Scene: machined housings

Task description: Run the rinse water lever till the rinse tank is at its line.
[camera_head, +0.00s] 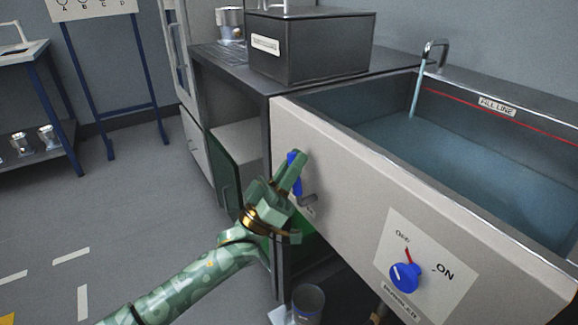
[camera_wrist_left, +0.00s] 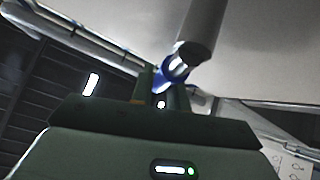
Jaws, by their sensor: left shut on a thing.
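The rinse tank (camera_head: 366,156) is a large basin with a pale front panel at the right. A red line marked FILL LINE (camera_head: 497,107) runs along its inner back wall. The water (camera_head: 440,150) is bluish, and its surface lies below the red line. A thin stream falls from the metal spout (camera_head: 437,48) into it. The blue rinse water lever (camera_head: 293,174) is on the left of the front panel. My left gripper (camera_head: 297,168) is shut on it and partly hides it. The blue lever also shows between the fingers in the left wrist view (camera_wrist_left: 171,72). My right gripper is not in view.
A blue knob (camera_head: 405,278) with a red pointer towards Off is low on the front panel. A dark box (camera_head: 310,50) stands on the counter behind. A metal can (camera_head: 308,301) is on the floor below. An open green cabinet door (camera_head: 226,178) is left of the tank.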

